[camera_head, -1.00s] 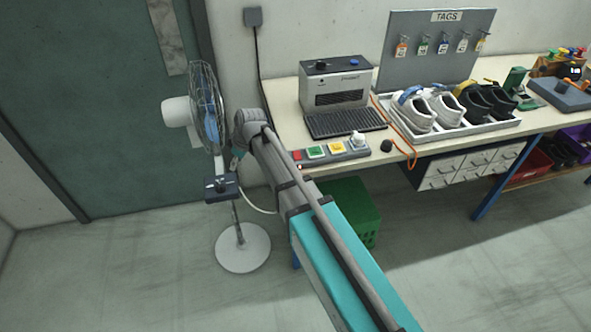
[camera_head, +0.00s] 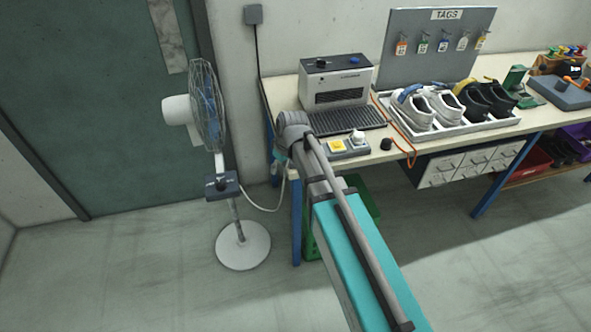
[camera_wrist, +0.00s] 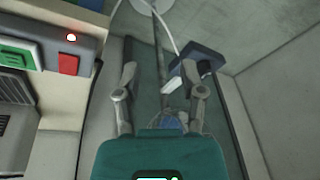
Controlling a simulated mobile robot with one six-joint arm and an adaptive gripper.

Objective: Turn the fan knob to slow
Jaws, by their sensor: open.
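The standing fan (camera_head: 207,108) is at the left in the head view, with a blue centre and a wire cage. Its dark control box (camera_head: 222,186) sits on the pole and carries a small dark knob (camera_head: 220,181); its setting is too small to read. The box also shows in the wrist view (camera_wrist: 198,62), just right of my gripper (camera_wrist: 163,80). My gripper's two fingers are spread with nothing held between them. They appear apart from the box, and the knob cannot be made out there. In the head view my arm mostly hides the gripper.
The workbench (camera_head: 420,152) is right of the fan, holding a heater-like machine (camera_head: 336,82), a button panel (camera_head: 345,147) and a shoe tray (camera_head: 465,128). A cable hangs between fan and bench. A green crate (camera_head: 368,205) stands under it. Floor in front is clear.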

